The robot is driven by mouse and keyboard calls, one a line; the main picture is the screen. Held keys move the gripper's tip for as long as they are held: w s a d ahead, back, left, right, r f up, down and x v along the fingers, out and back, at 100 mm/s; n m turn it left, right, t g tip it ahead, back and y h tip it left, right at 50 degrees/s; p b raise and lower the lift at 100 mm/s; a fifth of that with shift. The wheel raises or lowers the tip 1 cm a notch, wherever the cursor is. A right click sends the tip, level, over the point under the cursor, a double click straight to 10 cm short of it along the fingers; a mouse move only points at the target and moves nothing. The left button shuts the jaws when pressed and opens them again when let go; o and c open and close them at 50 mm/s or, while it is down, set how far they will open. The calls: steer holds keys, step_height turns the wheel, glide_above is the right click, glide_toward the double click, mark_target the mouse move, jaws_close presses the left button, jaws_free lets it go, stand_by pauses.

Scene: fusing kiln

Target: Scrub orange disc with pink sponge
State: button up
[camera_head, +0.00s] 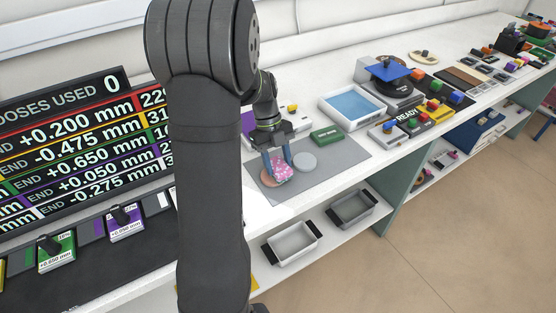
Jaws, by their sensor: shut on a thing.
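My gripper (279,161) points down over the grey mat (325,177) on the bench. Its blue fingers are shut on a pink sponge (283,172) with pale speckles. An orange disc (268,179) lies on the mat under and to the left of the sponge, partly hidden by it. The sponge overlaps the disc in the picture; I cannot tell for sure whether they touch. A pale grey disc (306,162) lies on the mat just right of the gripper.
A green block (327,135) lies at the mat's back edge. A tray of blue liquid (352,105) stands behind it. Two bins (291,243) sit on the shelf below. A large dose board (85,140) stands at left. The mat's right part is clear.

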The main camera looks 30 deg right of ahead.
steer(key=shift+a, duration=2.05)
steer(key=shift+d, duration=2.1)
steer(key=shift+a, duration=2.1)
steer(key=shift+r, duration=0.1)
step_height(320, 180, up, 7)
